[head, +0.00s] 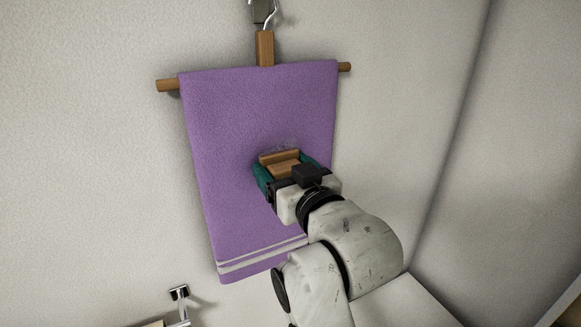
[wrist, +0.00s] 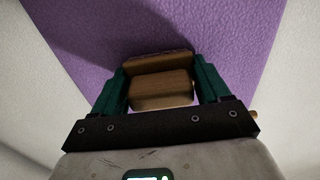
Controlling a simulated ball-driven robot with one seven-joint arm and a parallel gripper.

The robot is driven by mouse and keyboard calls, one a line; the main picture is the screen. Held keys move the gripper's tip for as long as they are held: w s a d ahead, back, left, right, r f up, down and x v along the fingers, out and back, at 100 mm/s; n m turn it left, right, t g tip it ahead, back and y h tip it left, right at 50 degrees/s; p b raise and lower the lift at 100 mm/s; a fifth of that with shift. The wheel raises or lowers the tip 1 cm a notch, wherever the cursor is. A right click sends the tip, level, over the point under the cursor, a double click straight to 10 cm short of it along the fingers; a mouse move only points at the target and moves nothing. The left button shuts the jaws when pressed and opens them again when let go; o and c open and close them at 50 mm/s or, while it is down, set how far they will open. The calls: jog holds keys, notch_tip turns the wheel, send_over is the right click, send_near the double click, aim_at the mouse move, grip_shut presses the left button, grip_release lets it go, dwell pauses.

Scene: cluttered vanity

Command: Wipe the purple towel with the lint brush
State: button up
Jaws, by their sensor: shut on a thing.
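The purple towel (head: 240,110) hangs over a wooden rod on the wall, with white stripes near its lower edge. It fills the upper part of the wrist view (wrist: 220,30). My gripper (head: 283,163) is in front of the towel's middle, its green fingers shut on the wooden lint brush (head: 280,158). In the wrist view the brush (wrist: 160,90) sits between the two fingers, its far edge at or very near the towel. Whether it touches is hard to tell. The brush's bristle side is hidden. A small greyish patch (head: 283,144) shows on the towel just above the brush.
The wooden rod (head: 168,85) sticks out on both sides of the towel and hangs from a metal hook (head: 267,14). A metal wall fixture (head: 180,293) is at the lower left. A wall corner runs down the right side. The wall left of the towel is bare.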

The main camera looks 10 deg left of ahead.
jog(key=shift+w+d+p, duration=0.65)
jog(key=shift+w+d, duration=0.2)
jog(key=shift+d, duration=0.3)
dwell(1.6)
jog(key=shift+s+a, duration=0.1)
jog(key=shift+s+a+p, duration=0.5)
jog(key=shift+s+a, duration=1.35)
jog(key=shift+a, duration=0.85)
jog(key=shift+w+d+p, duration=0.1)
jog(key=shift+w+d, duration=0.55)
jog(key=shift+d, duration=0.3)
jog(key=shift+w+d+p, duration=0.1)
jog(key=shift+w+d, duration=0.55)
jog(key=shift+d, duration=0.3)
jog(key=shift+w+d+p, duration=0.1)
jog(key=shift+w+d, duration=0.55)
jog(key=shift+d, duration=0.3)
jog(key=s+a, duration=0.3)
jog(key=a, duration=0.2)
jog(key=shift+s+a+p, duration=0.2)
jog(key=shift+s+p, duration=0.1)
